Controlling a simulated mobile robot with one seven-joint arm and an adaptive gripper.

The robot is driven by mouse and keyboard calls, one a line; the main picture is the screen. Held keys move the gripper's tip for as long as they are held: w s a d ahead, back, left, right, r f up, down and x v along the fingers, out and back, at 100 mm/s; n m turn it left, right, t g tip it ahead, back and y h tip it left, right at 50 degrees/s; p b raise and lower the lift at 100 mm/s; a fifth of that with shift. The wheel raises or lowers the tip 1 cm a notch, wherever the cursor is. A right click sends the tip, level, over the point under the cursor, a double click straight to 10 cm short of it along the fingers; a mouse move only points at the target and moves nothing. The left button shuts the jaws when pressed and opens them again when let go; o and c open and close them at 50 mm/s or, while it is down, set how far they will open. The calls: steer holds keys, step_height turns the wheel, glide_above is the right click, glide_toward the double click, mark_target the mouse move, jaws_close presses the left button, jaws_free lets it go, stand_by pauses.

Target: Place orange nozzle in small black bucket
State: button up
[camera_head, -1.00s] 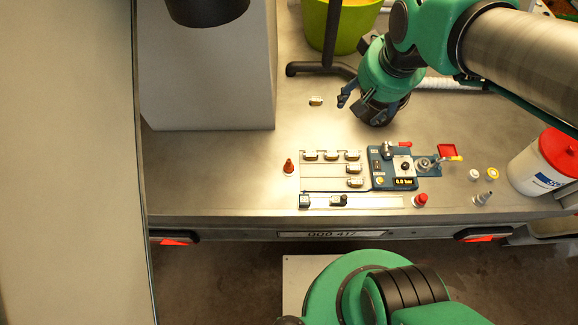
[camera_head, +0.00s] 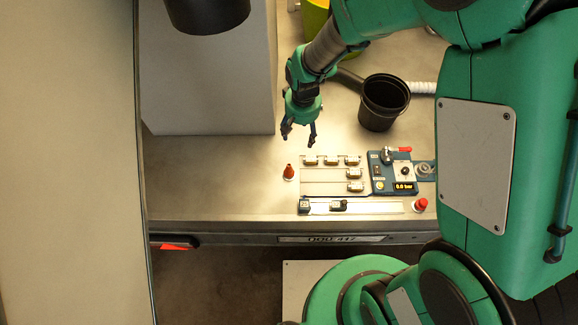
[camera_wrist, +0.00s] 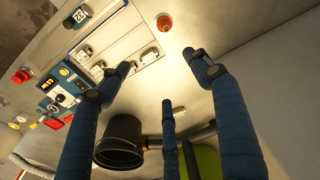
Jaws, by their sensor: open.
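The orange nozzle (camera_head: 289,172) stands upright on the metal deck, left of the fittings panel. In the wrist view the nozzle (camera_wrist: 164,22) shows at the top, beyond my fingertips. My gripper (camera_head: 299,137) is open and empty, pointing down above the deck behind the nozzle, apart from it. Its spread blue fingers (camera_wrist: 160,72) show in the wrist view. The small black bucket (camera_head: 385,100) stands upright on the deck, right of my gripper, its mouth open. In the wrist view the bucket (camera_wrist: 118,150) is at lower middle, partly hidden by a finger.
The tray of metal connectors (camera_head: 330,175) and the blue pressure panel (camera_head: 392,183) lie right of the nozzle. A red-capped piece (camera_head: 421,205) stands near the front edge. A tall grey block (camera_head: 208,85) rises at left. A green bucket (camera_wrist: 205,160) is behind.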

steer(key=g, duration=0.1)
glide_above(289, 165)
step_height(289, 165, down, 12)
steer(key=shift+s+r, duration=0.1)
steer(key=shift+r, duration=0.1)
steer(key=shift+f+b, duration=0.6)
steer(key=shift+f, duration=3.7)
steer(key=shift+f+b, duration=0.55)
steer(key=shift+f, duration=2.05)
steer(key=c, duration=1.5)
